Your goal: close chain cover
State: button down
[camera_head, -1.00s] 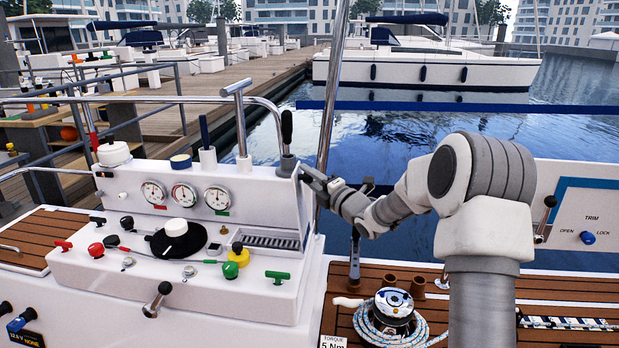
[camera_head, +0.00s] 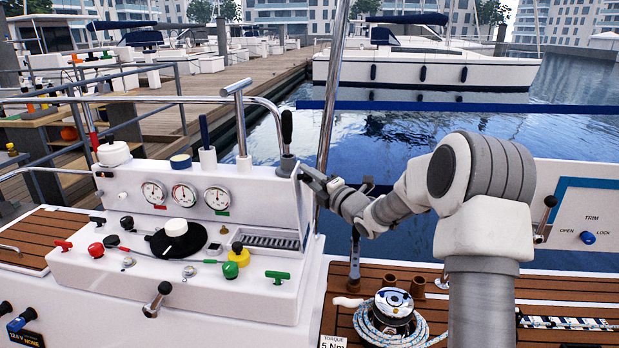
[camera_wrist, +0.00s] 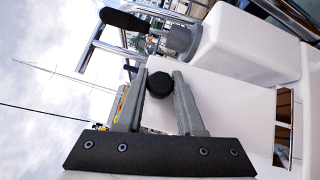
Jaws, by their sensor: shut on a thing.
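In the wrist view, my gripper (camera_wrist: 158,80) is shut on a black faceted knob (camera_wrist: 160,85), with one finger on each side. The knob is in front of a white panel (camera_wrist: 232,112), which looks like the chain cover. In the head view, my gripper (camera_head: 311,177) is at the right end of the white console. A thin white panel edge (camera_head: 304,212) shows just below it, standing out at the console's side. The knob is hidden there, and any chain behind the panel is not visible.
The console (camera_head: 130,262) carries gauges (camera_head: 184,195), several knobs and levers. A black-handled lever (camera_head: 287,130) rises close to my gripper; its black grip shows in the wrist view (camera_wrist: 125,19). A winch with rope (camera_head: 393,305) stands on the deck below my arm.

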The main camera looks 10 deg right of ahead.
jog(key=shift+w+a, duration=0.15)
jog(key=shift+a, duration=0.35)
jog(key=w+a+f+n+g+h, duration=0.2)
jog(key=a, duration=0.4)
jog(key=w+a+f+n+g+h, duration=0.2)
jog(key=a+n, duration=0.1)
jog(key=a, duration=0.3)
jog(key=a+f+n+g+h+p, duration=0.1)
jog(key=a+f+p, duration=0.1)
jog(key=f+p, duration=0.1)
jog(key=w+a+f+n+g+h+p, duration=0.1)
jog(key=a+f+h+p, duration=0.1)
jog(key=f+p, duration=0.2)
jog(key=w+a+f+n+g+h+p, duration=0.1)
jog(key=a+f+p, duration=0.1)
jog(key=f+p, duration=0.2)
jog(key=shift+a+h, duration=0.25)
jog(key=shift+h, duration=0.15)
jog(key=shift+w+a+f+n+g+h+p, duration=0.15)
jog(key=shift+f+n+h+p, duration=0.1)
jog(key=shift+f+p, duration=0.3)
jog(key=shift+s+a+f+n+g+h+p, duration=0.15)
jog(key=shift+f+h+p, duration=0.1)
jog(key=shift+f+p, duration=0.25)
jog(key=c, duration=0.5)
grip_release()
jog(key=shift+d, duration=0.15)
